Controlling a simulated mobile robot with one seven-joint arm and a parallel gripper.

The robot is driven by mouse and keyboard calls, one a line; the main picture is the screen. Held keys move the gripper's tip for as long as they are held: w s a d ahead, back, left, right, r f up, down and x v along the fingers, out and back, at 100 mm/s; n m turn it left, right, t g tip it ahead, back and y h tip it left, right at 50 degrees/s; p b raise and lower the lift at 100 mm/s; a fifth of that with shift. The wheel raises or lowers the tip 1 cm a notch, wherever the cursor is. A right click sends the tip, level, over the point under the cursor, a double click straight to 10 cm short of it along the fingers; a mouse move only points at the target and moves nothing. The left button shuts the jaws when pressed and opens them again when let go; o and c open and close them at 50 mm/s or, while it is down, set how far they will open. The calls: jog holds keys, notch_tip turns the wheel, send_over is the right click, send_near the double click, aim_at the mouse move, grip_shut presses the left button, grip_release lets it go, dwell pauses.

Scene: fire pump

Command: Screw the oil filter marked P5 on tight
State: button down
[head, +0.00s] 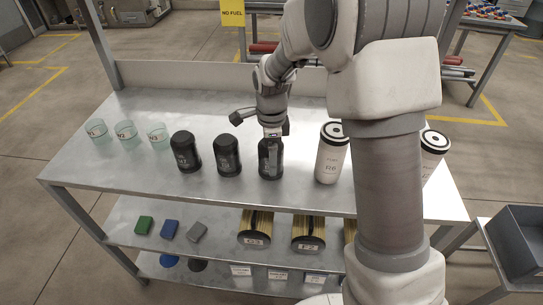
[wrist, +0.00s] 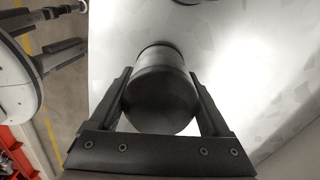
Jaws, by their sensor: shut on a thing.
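Several dark and pale canisters stand in a row on the metal table (head: 110,165). My gripper (head: 271,136) has come down from above on the rightmost black canister (head: 271,162). In the wrist view, its two fingers are shut on either side of this black canister (wrist: 165,88), which has a rounded end. The canister stands upright and appears to rest on the table. Its label is too small to read, so I cannot tell whether it is the P5 filter. Two similar black canisters, a left one (head: 186,155) and a middle one (head: 228,158), stand to its left.
A white canister marked R6 (head: 331,158) stands close to the right; another white canister (head: 432,150) is partly behind my arm. Three glass jars (head: 126,132) stand at the left. Lower shelves hold colored blocks (head: 170,229) and gold pleated cartridges (head: 257,226). A grey bin (head: 518,240) is at the right.

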jog(key=shift+f, duration=0.2)
grip_release()
